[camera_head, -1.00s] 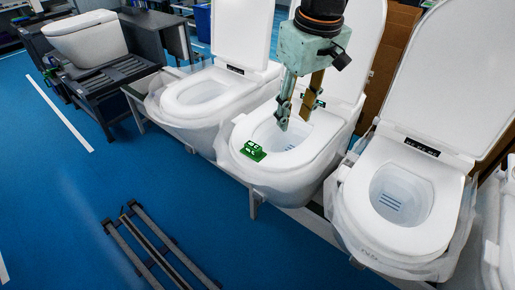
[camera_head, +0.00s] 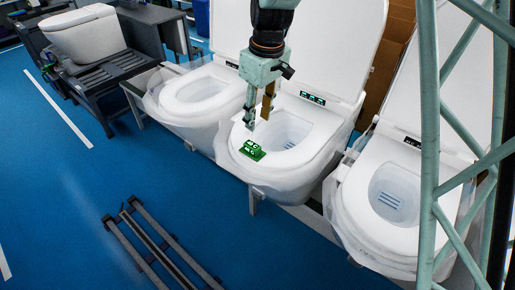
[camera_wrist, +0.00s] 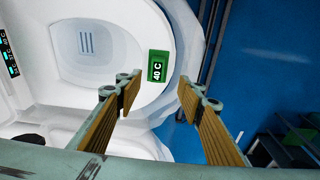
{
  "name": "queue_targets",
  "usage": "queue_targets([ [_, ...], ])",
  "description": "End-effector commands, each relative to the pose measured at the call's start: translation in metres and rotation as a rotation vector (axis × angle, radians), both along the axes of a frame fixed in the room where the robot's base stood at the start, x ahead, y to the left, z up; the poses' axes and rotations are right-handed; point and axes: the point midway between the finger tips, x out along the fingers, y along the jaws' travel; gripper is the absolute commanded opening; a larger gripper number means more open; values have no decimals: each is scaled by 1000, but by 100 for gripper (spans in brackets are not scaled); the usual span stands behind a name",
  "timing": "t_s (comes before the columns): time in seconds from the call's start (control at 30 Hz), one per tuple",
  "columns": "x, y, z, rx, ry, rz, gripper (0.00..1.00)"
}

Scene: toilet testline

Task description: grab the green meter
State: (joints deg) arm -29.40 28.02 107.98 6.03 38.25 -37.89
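The green meter (camera_head: 252,150) sits on the front rim of the middle toilet (camera_head: 290,160) in the head view. My gripper (camera_head: 258,118) points down just above and behind the meter, over the bowl side of the rim. In the wrist view my gripper (camera_wrist: 157,97) is open, its two tan-padded fingers apart with nothing between them. The meter shows beyond the fingertips, roughly in line with the gap between them.
More toilets stand in the row, one to the left (camera_head: 200,95) and one to the right (camera_head: 395,205), with raised lids behind. A pale green lattice frame (camera_head: 428,150) crosses the right side. A dark rail stand (camera_head: 160,245) lies on the open blue floor.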

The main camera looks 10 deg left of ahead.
Motion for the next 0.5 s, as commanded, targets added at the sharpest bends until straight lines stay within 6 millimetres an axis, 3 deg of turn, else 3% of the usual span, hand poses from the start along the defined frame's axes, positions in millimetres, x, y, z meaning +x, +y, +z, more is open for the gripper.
queue_targets([
  [0.2, 6, 20, -14, 1, 2, 41, 35],
  [0.5, 7, 22, -16, 0, 3, 47, 35],
])
